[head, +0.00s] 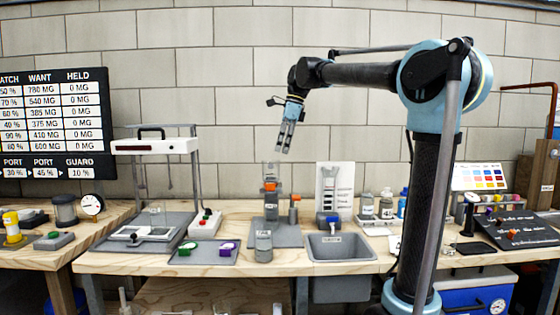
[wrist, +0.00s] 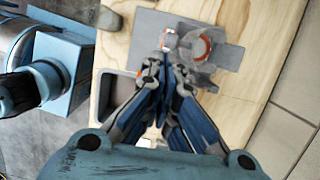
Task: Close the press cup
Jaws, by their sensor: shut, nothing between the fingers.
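A grey upright cylinder with an orange band and a clear top (head: 270,202) stands on a grey plate at the back of the bench; it looks like the press cup. In the wrist view an orange ring in a grey holder (wrist: 202,47) appears to be the same thing from above. Whether its top is closed cannot be told. My gripper (head: 283,151) hangs above and slightly right of it, pointing down, shut and empty. In the wrist view my gripper's fingertips (wrist: 168,62) meet to the left of the ring, apart from it in the head view.
A smaller grey post with an orange top (head: 294,209) stands just right of the cylinder. A grey canister (head: 263,246) stands in front. A sink (head: 340,247) is to the right, and a tray with green and purple pieces (head: 209,252) to the left.

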